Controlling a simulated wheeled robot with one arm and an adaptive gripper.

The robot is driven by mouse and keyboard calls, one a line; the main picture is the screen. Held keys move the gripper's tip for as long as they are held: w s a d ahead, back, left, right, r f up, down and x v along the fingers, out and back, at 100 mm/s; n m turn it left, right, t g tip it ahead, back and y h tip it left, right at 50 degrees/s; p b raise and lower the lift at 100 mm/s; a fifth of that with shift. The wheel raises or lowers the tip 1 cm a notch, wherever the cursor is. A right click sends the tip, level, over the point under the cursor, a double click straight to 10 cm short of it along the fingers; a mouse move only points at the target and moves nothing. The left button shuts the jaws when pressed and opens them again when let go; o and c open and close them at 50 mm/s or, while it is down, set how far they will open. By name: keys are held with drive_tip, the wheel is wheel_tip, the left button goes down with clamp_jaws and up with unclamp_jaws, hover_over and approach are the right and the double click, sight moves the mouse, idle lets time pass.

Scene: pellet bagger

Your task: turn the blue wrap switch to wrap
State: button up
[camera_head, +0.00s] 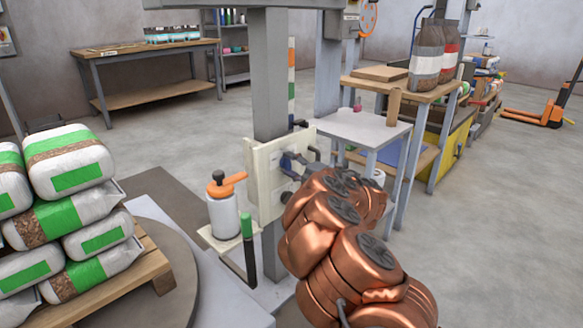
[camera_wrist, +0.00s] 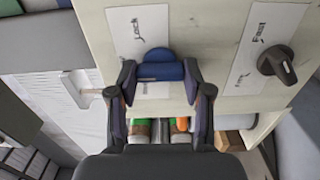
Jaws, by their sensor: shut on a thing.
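The blue switch (camera_wrist: 160,66) sits on a cream panel (camera_wrist: 90,18) in the wrist view. Its bar lies roughly level across the picture. My gripper (camera_wrist: 160,80) has one finger at each end of the bar and is shut on it. A white label above the switch reads something like "Lock"; writing below it is mostly hidden by the switch. In the head view the panel (camera_head: 262,165) is fixed to a grey post, and my gripper (camera_head: 293,163) is at its face, where the switch is largely covered.
A black knob (camera_wrist: 277,64) beside a label reading "Fast" is on the same panel, right of the switch. In the head view, a white bottle with an orange top (camera_head: 223,208) and a green-topped stick (camera_head: 247,228) stand left of the panel. Stacked bags (camera_head: 75,160) are farther left.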

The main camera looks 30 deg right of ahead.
idle(0.4)
drive_tip(key=o, duration=1.2)
drive_tip(key=shift+c, duration=0.2)
drive_tip(key=shift+s, duration=0.1)
drive_tip(key=v, duration=1.2)
drive_tip(key=shift+r, duration=0.1)
